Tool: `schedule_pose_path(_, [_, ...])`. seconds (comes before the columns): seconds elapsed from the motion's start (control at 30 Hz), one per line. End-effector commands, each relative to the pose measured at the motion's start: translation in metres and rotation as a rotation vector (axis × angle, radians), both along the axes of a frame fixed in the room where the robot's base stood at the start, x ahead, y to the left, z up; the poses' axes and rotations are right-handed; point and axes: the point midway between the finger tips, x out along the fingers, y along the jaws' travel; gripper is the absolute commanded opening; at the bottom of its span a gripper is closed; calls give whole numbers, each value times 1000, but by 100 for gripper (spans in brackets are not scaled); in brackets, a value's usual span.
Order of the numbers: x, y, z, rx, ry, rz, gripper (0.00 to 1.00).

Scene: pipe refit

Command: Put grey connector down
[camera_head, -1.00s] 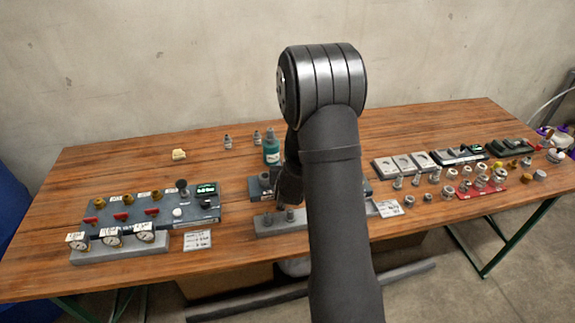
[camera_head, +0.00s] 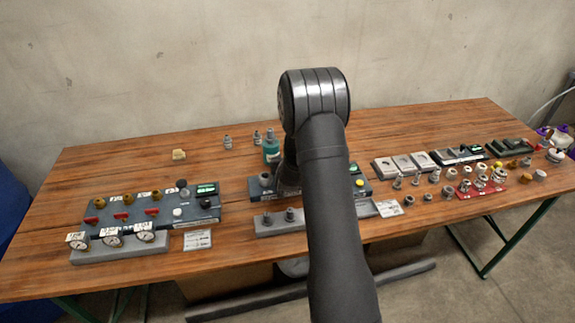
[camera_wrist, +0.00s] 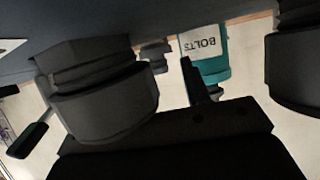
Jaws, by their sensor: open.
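A grey connector (camera_wrist: 105,95), stepped and rounded, fills the left of the wrist view against a dark surface. A second similar grey piece (camera_wrist: 302,65) is cut off at the right edge of that view. In the head view my gripper (camera_head: 288,180) is low over the dark middle block (camera_head: 258,194), mostly hidden by my arm. A grey fitting (camera_head: 265,179) stands on that block's left end.
A teal bolts bottle (camera_head: 271,152) stands just behind the middle block; it also shows in the wrist view (camera_wrist: 208,55). A grey rail (camera_head: 270,228) with dark fittings lies in front. A gauge panel (camera_head: 130,220) is left, crowded small fittings (camera_head: 450,180) right.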

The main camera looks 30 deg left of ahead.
Motion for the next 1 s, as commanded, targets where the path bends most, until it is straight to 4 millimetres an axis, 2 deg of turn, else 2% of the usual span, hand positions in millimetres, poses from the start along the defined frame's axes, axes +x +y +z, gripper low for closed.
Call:
schedule_pose_path(0.07, [-2, -2, -6, -6, 11, 0, 43])
schedule_pose_path(0.2, [-2, -2, -7, -8, 13, 0, 15])
schedule_pose_path(0.3, [-3, -2, -8, -8, 14, 0, 0])
schedule_pose_path(0.73, [-4, -2, -2, -10, 16, 0, 0])
schedule_pose_path(0.87, [-3, -2, 13, -5, 11, -1, 0])
schedule_pose_path(1.0, [-2, -1, 38, -3, 7, 0, 0])
